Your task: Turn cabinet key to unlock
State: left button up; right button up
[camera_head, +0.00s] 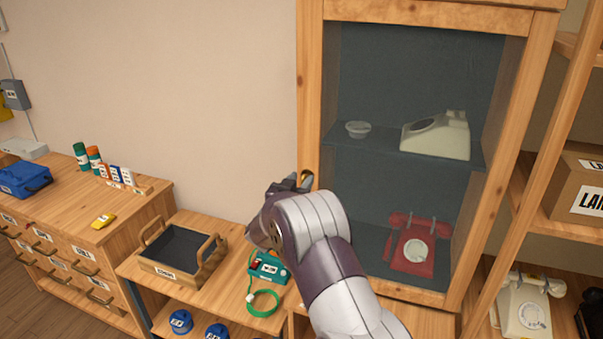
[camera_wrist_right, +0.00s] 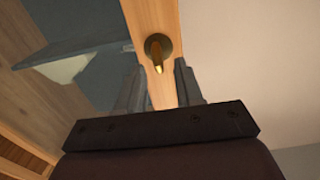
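The wooden cabinet (camera_head: 310,90) has a glass door with dark blue-grey shelves behind it, and the door looks shut. In the right wrist view a brass key (camera_wrist_right: 158,68) sits in a round brass lock plate (camera_wrist_right: 153,46) on the wooden door frame (camera_wrist_right: 144,18). My right gripper (camera_head: 303,181) is at the cabinet's left frame; it also shows in the right wrist view (camera_wrist_right: 159,84). Its two fingers are apart, one on each side of the key's line, and I see no contact with the key. In the head view the gripper mostly hides the key. My left gripper is not in view.
A low bench left of my arm holds a wooden tray (camera_head: 160,270) and a green tester box (camera_head: 268,268). Open shelving stands at right.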

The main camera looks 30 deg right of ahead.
jog(key=shift+w+d+r, duration=0.1)
jog(key=shift+w+d, duration=0.3)
jog(key=shift+w, duration=0.05)
jog(key=shift+d, duration=0.15)
grip_shut()
